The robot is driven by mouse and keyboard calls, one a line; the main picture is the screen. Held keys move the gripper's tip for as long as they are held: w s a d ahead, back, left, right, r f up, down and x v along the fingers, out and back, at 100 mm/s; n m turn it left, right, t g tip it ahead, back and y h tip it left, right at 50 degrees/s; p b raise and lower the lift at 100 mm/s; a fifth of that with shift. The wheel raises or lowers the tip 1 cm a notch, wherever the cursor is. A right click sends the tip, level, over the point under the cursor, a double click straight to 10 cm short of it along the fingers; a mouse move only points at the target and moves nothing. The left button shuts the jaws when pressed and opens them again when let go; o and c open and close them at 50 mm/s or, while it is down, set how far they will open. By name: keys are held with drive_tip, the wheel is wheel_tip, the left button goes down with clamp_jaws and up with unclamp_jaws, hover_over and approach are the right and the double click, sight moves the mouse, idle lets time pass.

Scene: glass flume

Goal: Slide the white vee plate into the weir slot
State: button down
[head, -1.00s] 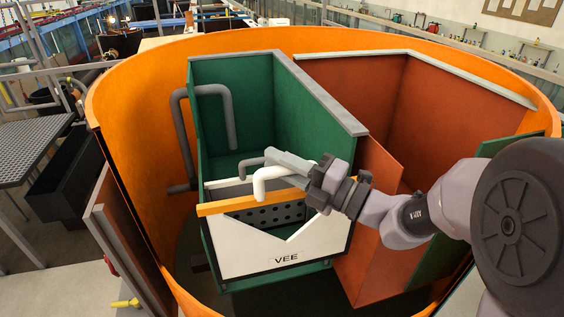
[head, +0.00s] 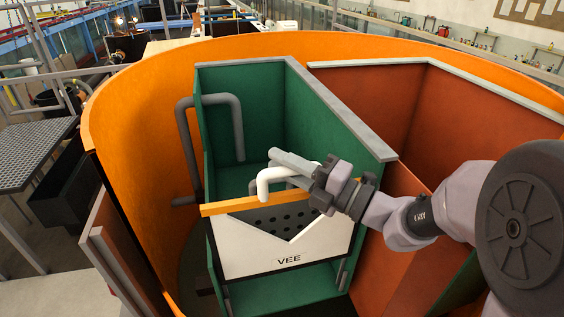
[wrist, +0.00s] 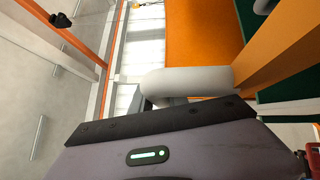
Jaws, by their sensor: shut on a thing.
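The white vee plate (head: 250,250) is marked VEE and has a V notch, an orange top bar (head: 235,207) and a white bent handle (head: 268,182). It hangs roughly upright across the front of the green tank (head: 300,285). My gripper (head: 292,163) is shut on the handle, reaching in from the right. In the wrist view the handle (wrist: 185,82) and orange bar (wrist: 285,50) show close up. A grey upright rail of the weir slot (head: 343,272) shows below the plate's right edge. I cannot tell whether the plate's edges are in the slot.
A large orange round wall (head: 135,120) surrounds the tank. A grey bent pipe (head: 184,135) hangs over the tank's left wall. A dark perforated panel (head: 275,222) shows behind the notch. Rust-red panels (head: 400,195) stand to the right, beneath my arm.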

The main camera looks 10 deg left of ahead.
drive_tip(key=f+b, duration=0.1)
drive_tip(key=f, duration=0.2)
drive_tip(key=f+b, duration=0.2)
drive_tip(key=shift+w+a+f+b, duration=0.1)
drive_tip(key=shift+w+f+b, duration=0.1)
drive_tip(key=shift+f+b, duration=0.15)
drive_tip(key=shift+p, duration=0.8)
idle(1.3)
